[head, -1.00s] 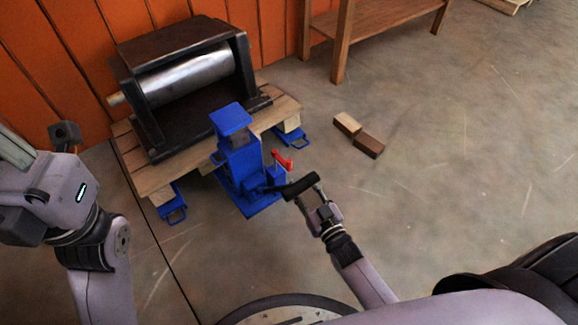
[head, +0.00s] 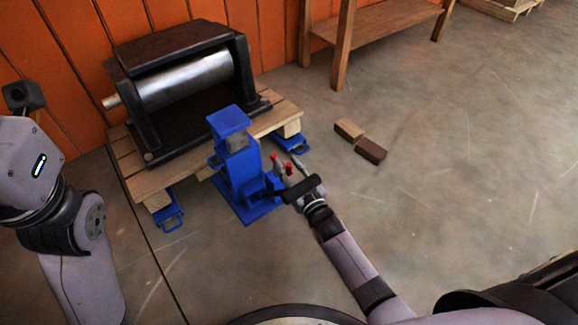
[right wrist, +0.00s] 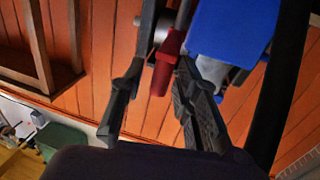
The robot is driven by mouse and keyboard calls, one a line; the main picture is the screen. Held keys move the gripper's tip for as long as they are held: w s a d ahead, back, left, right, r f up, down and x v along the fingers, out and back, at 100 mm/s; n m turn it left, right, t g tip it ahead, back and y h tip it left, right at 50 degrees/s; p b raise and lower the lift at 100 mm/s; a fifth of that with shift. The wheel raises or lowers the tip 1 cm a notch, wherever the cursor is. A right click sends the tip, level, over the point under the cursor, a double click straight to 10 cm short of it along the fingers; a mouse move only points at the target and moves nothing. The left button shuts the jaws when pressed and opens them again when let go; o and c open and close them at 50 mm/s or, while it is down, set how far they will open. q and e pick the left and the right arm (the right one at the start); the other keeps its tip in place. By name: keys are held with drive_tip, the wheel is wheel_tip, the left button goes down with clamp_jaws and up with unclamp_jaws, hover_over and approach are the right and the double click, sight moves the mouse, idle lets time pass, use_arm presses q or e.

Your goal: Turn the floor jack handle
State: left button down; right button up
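The blue floor jack (head: 240,170) stands upright on the floor in front of the pallet. Its red-ended handle (head: 275,160) is at its right side, partly covered by my right gripper (head: 288,174). In the right wrist view the red handle (right wrist: 166,64) lies between the two dark fingers of my right gripper (right wrist: 160,75). The fingers are apart on either side of it, and firm contact does not show. Part of the blue jack (right wrist: 235,28) fills the upper right there. My left arm shows at the left edge of the head view, but its gripper is out of frame.
A black press with a steel roller (head: 185,80) rests on a wooden pallet (head: 160,180), by the orange wall. Blue skates (head: 168,212) sit at the pallet's edge. Two wooden blocks (head: 370,150) lie on the floor to the right.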

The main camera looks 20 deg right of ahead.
clamp_jaws()
idle(0.6)
